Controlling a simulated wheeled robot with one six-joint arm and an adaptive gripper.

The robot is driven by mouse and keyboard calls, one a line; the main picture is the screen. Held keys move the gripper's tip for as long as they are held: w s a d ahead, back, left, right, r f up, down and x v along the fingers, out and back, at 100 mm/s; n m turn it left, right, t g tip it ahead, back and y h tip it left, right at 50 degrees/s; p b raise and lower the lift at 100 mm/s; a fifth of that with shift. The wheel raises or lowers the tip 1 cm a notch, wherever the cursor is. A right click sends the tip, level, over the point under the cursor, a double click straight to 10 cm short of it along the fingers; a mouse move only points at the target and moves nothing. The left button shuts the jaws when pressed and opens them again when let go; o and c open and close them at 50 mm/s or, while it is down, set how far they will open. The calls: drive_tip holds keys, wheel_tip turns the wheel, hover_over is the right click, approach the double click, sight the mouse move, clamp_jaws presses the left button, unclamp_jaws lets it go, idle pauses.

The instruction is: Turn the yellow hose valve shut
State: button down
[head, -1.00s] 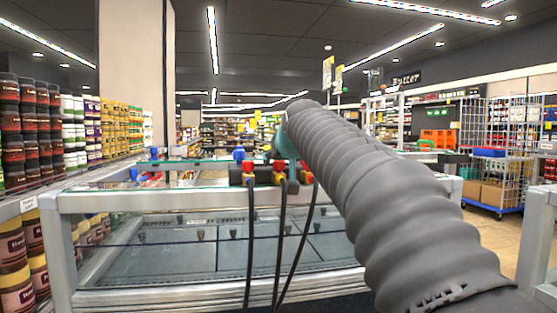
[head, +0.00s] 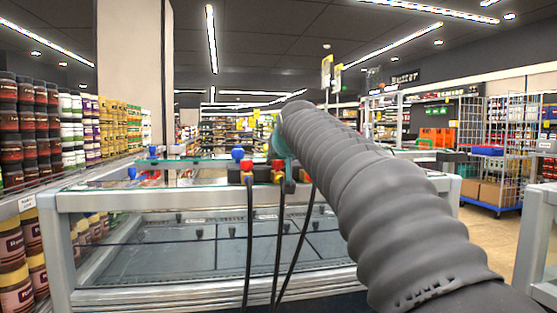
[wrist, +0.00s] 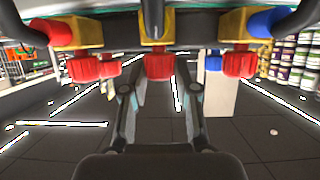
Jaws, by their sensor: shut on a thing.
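The middle valve (wrist: 157,28) has a yellow body with a red knob (wrist: 159,67) and a black hose on it. This is the yellow hose's valve, between a valve with a red fitting (wrist: 65,31) at left and one with a blue fitting (wrist: 270,22) at right. My gripper (wrist: 159,88) is at the middle red knob, its fingers on either side of it, shut on the knob. The exact contact is hard to see. In the head view the valves (head: 278,166) stand at the glass top's edge; my gripper is mostly hidden behind my grey arm.
A glass-topped freezer cabinet (head: 120,192) with a metal frame stands in front. Black hoses (head: 248,240) hang down before it. Shelves of jars (head: 30,130) line the left. Wire trolleys (head: 488,150) stand at right, with clear floor (head: 490,240) before them.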

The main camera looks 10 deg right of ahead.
drive_tip(key=shift+a+m+h, duration=0.1)
drive_tip(key=shift+m+h, duration=0.2)
drive_tip(key=shift+h, duration=0.1)
drive_tip(key=m+h, duration=0.3)
drive_tip(key=shift+w+a+g, duration=0.1)
drive_tip(key=shift+a+g, duration=0.1)
drive_tip(key=shift+g, duration=0.2)
drive_tip(key=m+g+h, duration=0.1)
drive_tip(key=m+h, duration=0.1)
drive_tip(key=h, duration=0.1)
drive_tip(key=shift+w+a, duration=0.1)
drive_tip(key=shift+a, duration=0.05)
drive_tip(key=m+g+h+p, duration=0.1)
drive_tip(key=m+g+h, duration=0.1)
drive_tip(key=m, duration=0.1)
drive_tip(key=shift+w, duration=0.1)
drive_tip(key=shift+a+m+g+h, duration=0.1)
drive_tip(key=shift+m+g+h, duration=1.1)
drive_tip(key=shift+m, duration=0.1)
drive_tip(key=shift+m+g, duration=0.3)
drive_tip(key=shift+g, duration=0.2)
drive_tip(key=c, duration=0.9)
unclamp_jaws()
